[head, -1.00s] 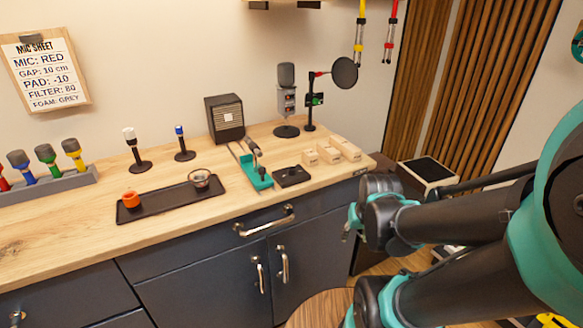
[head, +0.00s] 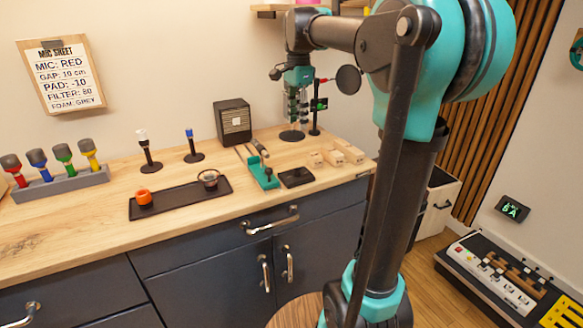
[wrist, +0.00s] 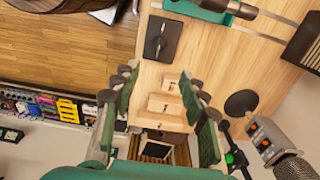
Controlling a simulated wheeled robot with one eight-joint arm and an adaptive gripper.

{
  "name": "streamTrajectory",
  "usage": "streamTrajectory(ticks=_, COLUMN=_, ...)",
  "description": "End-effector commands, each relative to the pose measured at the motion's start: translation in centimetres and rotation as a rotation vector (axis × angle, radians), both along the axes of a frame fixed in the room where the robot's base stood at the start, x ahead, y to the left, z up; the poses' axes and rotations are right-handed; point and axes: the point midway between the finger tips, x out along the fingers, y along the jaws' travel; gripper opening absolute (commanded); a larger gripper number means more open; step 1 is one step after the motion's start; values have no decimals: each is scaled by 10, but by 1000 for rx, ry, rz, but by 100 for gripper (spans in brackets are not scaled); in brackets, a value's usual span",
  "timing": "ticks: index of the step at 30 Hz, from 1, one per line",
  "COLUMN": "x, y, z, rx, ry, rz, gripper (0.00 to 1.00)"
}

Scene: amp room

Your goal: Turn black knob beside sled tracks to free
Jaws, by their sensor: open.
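The black knob sits on a flat black plate (head: 296,177) on the wooden counter, just right of the teal sled (head: 263,174) and its metal tracks (head: 246,157). In the wrist view the knob (wrist: 160,41) shows as a small bar on the plate, with the teal sled (wrist: 213,7) and a track above it to the right. My gripper (head: 298,108) is up at the back right of the counter, in front of the grey microphone and above the plate's height. It is open and empty, with fingers (wrist: 159,80) well apart. Nothing touches the knob.
Pale wooden blocks (head: 348,151) stand right of the plate. A grey microphone (wrist: 272,140) and pop filter (head: 348,80) stand close to my gripper. A black speaker (head: 233,121) is behind the tracks. A dark tray (head: 181,197) with an orange cup lies left.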

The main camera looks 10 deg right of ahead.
Motion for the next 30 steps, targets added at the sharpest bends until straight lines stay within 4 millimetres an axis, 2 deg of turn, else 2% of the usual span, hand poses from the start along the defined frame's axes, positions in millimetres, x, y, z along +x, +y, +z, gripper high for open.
streamTrajectory(ticks=5, x=0, y=0, z=-26, rx=0, ry=-1, rz=1, gripper=44)
streamTrajectory(ticks=21, x=0, y=0, z=-132, rx=0, ry=-1, rz=3, gripper=44)
streamTrajectory(ticks=25, x=0, y=0, z=-151, rx=0, ry=-1, rz=3, gripper=44)
streamTrajectory(ticks=30, x=0, y=0, z=-166, rx=0, ry=-1, rz=3, gripper=44)
